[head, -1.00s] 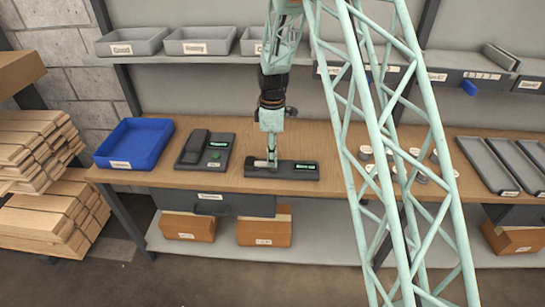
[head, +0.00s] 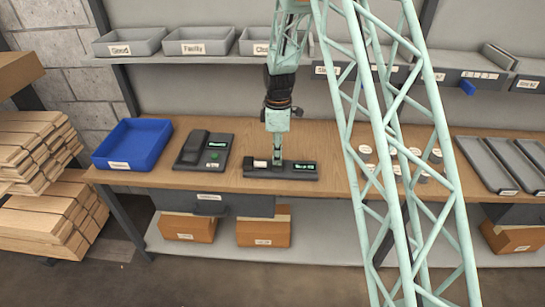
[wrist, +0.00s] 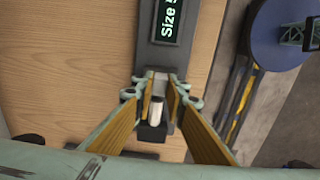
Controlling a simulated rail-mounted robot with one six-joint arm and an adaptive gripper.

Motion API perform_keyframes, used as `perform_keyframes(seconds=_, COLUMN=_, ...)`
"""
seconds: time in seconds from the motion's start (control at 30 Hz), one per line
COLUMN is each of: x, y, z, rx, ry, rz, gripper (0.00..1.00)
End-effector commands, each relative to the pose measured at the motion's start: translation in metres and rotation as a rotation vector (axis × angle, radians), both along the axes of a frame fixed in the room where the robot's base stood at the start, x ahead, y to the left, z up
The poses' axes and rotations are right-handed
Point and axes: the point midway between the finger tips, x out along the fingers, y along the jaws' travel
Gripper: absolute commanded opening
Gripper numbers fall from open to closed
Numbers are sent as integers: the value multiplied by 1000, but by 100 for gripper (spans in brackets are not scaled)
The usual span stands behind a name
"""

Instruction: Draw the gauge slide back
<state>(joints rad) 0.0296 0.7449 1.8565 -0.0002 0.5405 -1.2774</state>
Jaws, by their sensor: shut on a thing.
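The gauge (head: 283,176) is a dark, low bar lying on the wooden bench, with a lit green display (head: 305,167) at its right end. In the wrist view the display (wrist: 170,20) reads "Size" plus a cut-off character. My gripper (head: 277,161) points straight down over the middle of the gauge. In the wrist view its fingers (wrist: 156,82) are closed around the grey gauge slide (wrist: 157,86), mostly hidden between them. A pale cylindrical part (head: 260,164) lies on the gauge, left of my gripper; the wrist view shows it (wrist: 156,108) near a dark end block (wrist: 151,133).
A dark device with a green button (head: 205,150) and a blue bin (head: 132,145) stand left of the gauge. Several small round pieces (head: 420,165) and grey trays (head: 490,165) are to the right. Labelled bins (head: 198,41) line the shelf above.

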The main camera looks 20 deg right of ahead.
Motion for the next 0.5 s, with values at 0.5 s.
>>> perform_keyframes(seconds=0.5, x=-1, y=-6, z=1, rx=1, ry=-1, rz=-1, gripper=24)
